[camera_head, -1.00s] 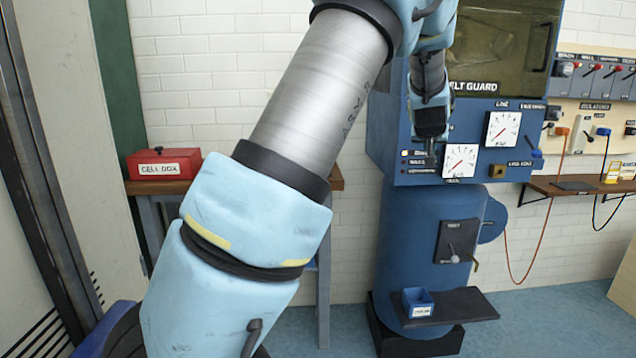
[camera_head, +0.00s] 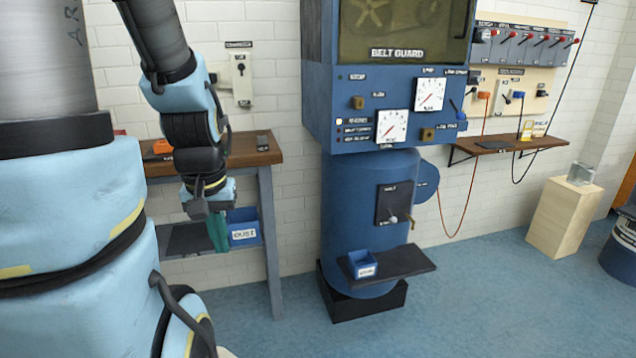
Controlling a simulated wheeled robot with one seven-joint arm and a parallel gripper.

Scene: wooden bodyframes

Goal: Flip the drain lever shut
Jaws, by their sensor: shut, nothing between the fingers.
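The blue machine has a tank (camera_head: 352,180) under its cabinet. A dark plate (camera_head: 394,198) on the tank carries a small pale-knobbed lever (camera_head: 394,219). My gripper (camera_head: 208,210) points down, shut and empty, well left of the tank in the picture, by the workbench. A green thing shows just below it; I cannot tell if they touch.
The wooden workbench (camera_head: 255,148) has a blue bin (camera_head: 242,228) on its lower shelf. A small blue bin (camera_head: 362,264) sits on a dark ledge (camera_head: 405,262) at the tank's foot. A wooden block (camera_head: 562,218) stands at right. Floor before the machine is clear.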

